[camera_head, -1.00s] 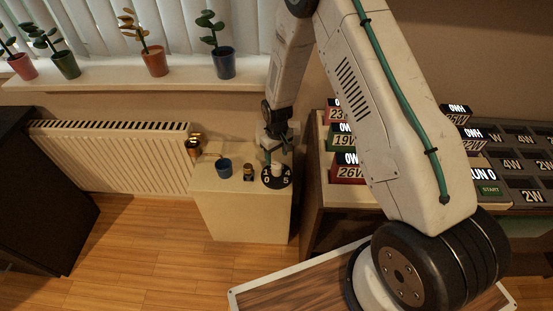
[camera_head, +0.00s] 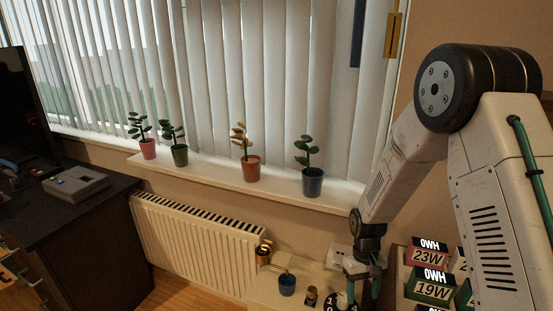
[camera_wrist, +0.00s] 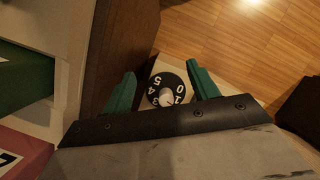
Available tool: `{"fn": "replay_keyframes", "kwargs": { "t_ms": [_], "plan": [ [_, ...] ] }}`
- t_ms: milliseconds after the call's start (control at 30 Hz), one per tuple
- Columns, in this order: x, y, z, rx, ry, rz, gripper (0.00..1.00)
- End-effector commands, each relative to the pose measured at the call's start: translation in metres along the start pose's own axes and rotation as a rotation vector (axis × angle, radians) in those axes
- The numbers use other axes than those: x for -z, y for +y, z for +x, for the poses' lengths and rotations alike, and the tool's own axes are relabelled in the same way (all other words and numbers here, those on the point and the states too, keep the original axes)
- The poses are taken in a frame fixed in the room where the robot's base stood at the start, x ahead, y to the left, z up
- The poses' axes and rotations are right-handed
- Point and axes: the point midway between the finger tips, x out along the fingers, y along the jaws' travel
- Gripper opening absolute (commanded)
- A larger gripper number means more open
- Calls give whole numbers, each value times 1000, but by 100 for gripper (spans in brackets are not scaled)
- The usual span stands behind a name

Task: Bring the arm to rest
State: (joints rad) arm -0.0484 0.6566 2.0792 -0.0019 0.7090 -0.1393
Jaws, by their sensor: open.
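My arm comes in from the right in the head view and reaches down to the small cabinet. My gripper (camera_head: 362,288) is above the cabinet's right end, over a black dial with white numbers (camera_head: 337,303). In the wrist view my gripper (camera_wrist: 163,82) shows two green fingers spread apart with nothing held between them. The dial (camera_wrist: 166,90) with its pale centre knob lies beyond the fingertips, seen in the gap. The exact height of the fingers above it is hard to tell.
A blue cup (camera_head: 287,285) and a small jar (camera_head: 311,296) stand left of the dial. Numbered boxes (camera_head: 428,286) stand close on the right. Potted plants (camera_head: 312,181) line the windowsill above a radiator (camera_head: 195,240). A dark desk (camera_head: 85,215) is at left.

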Motion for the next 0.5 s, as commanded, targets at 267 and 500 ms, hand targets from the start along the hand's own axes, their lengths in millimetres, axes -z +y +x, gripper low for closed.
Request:
{"fn": "replay_keyframes", "kwargs": {
  "t_ms": [267,500],
  "plan": [
    [-92,-8,-105,4,-10,71,59],
    [-175,-17,-168,2,25,121,59]
  ]
}}
